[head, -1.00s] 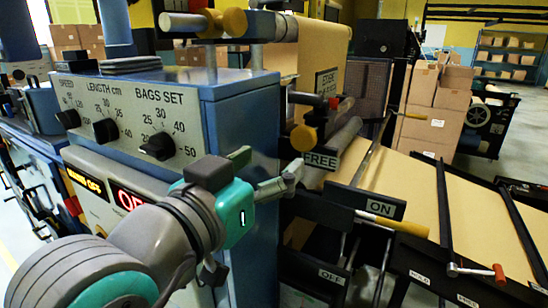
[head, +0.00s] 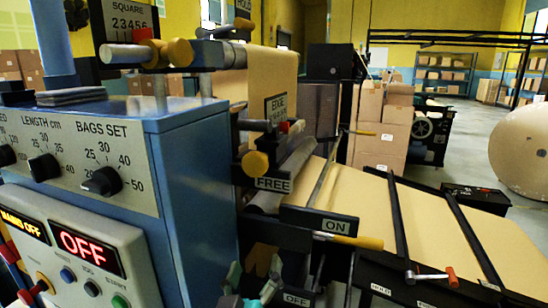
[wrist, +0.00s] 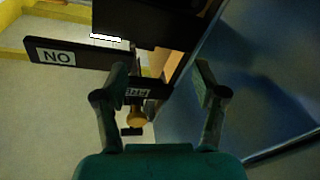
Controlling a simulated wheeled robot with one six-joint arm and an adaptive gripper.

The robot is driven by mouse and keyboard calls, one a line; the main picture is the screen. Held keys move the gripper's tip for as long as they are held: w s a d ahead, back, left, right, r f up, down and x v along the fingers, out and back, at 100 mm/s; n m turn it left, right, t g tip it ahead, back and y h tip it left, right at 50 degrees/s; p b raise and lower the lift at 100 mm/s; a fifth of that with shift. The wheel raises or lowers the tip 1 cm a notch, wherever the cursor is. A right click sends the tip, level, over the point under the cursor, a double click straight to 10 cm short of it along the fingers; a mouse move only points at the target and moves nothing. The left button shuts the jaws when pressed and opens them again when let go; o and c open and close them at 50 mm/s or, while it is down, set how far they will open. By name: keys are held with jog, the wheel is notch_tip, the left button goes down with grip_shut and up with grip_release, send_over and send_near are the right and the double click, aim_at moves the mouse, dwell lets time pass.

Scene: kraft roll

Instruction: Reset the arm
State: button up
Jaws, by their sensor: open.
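My gripper (head: 252,286) shows at the bottom edge of the head view, in front of the machine's blue side. Its teal-grey fingers are spread, and nothing shows between them. In the wrist view my gripper (wrist: 162,80) is also open, with both fingers apart at either side of the middle. Beyond the fingers are a small labelled plate and a yellow handle end (wrist: 136,118); they look apart from the fingers, though the depth is hard to judge. Most of my arm is below the head view.
A yellow-handled lever (head: 358,241) lies by the ON plate (head: 334,226). An OFF plate (head: 297,298) is below. Brown paper (head: 450,235) covers the bed at right.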

jog(key=s+d+f+n+g+y, duration=0.15)
jog(key=s+d+f, duration=0.25)
jog(key=f, duration=0.4)
jog(key=s+d+f+n+y, duration=0.15)
jog(key=s+d+f, duration=0.25)
jog(key=f, duration=0.5)
jog(key=s+d+f+n+g+y, duration=0.1)
jog(key=s+d+f+y, duration=0.1)
jog(key=s+d+f, duration=0.45)
jog(key=s+d+f+m, duration=0.1)
jog(key=s+d+m, duration=0.1)
jog(key=s, duration=0.6)
jog(key=s+d+f+m+g+h, duration=0.1)
jog(key=s+d+m, duration=0.1)
jog(key=s, duration=0.6)
jog(key=s+d+f+m+h, duration=0.1)
jog(key=s+d+f+m, duration=0.1)
jog(key=s, duration=0.6)
jog(key=shift+s+d+m, duration=0.2)
jog(key=shift+d+m, duration=0.1)
jog(key=shift+d, duration=0.45)
